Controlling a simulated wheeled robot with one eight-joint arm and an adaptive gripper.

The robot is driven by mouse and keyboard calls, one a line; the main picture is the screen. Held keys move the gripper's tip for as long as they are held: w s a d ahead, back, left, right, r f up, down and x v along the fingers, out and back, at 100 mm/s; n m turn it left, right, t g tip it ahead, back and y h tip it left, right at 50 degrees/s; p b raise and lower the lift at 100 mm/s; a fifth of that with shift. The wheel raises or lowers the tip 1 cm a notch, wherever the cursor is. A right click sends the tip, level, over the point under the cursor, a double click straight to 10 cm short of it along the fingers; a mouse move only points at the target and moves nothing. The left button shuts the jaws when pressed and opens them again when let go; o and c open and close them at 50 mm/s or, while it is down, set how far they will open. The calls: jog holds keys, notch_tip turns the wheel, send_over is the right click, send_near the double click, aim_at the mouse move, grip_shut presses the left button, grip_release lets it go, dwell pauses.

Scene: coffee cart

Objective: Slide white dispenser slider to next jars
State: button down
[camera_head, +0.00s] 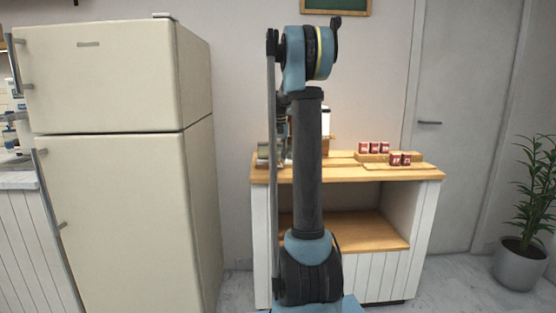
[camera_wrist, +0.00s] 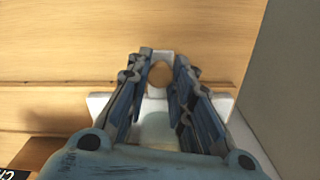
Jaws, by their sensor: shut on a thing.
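In the wrist view, my gripper (camera_wrist: 160,60) is shut on a white piece with a round hole, which I take for the white dispenser slider (camera_wrist: 164,54). Its upper part stands between the two fingertips, and a wider white part spreads to both sides below. The fingers hide much of it. In the head view, my arm covers my gripper and most of this area. A white item (camera_head: 326,121) shows partly beside the arm on the cart; I cannot tell if it is the dispenser. Several red jars (camera_head: 375,148) stand on the cart top, right of my arm.
The wooden-topped cart (camera_head: 430,174) has an open shelf below. A grey panel (camera_wrist: 285,90) rises close on the right in the wrist view, and a dark labelled item (camera_wrist: 14,173) sits at lower left. A cream fridge (camera_head: 110,90) stands to the left and a potted plant (camera_head: 520,268) to the right.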

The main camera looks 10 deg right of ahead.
jog(key=c, duration=1.4)
grip_release()
jog(key=shift+a, duration=0.25)
jog(key=shift+o, duration=0.2)
notch_tip(320, 180, up, 12)
jog(key=s+a+f+n, duration=0.1)
jog(key=s+a+f, duration=0.15)
jog(key=s, duration=0.65)
jog(key=s+a+f+n+t, duration=0.1)
jog(key=s+f, duration=0.2)
jog(key=s, duration=0.5)
jog(key=s+a+f, duration=0.1)
jog(key=s+f, duration=0.2)
jog(key=s, duration=0.6)
jog(key=s+a+f+n+t, duration=0.1)
jog(key=s+f+n, duration=0.1)
jog(key=s+f, duration=1.6)
jog(key=shift+s+a+f+n, duration=0.15)
jog(key=shift+a+f+n, duration=0.15)
jog(key=shift+f, duration=0.4)
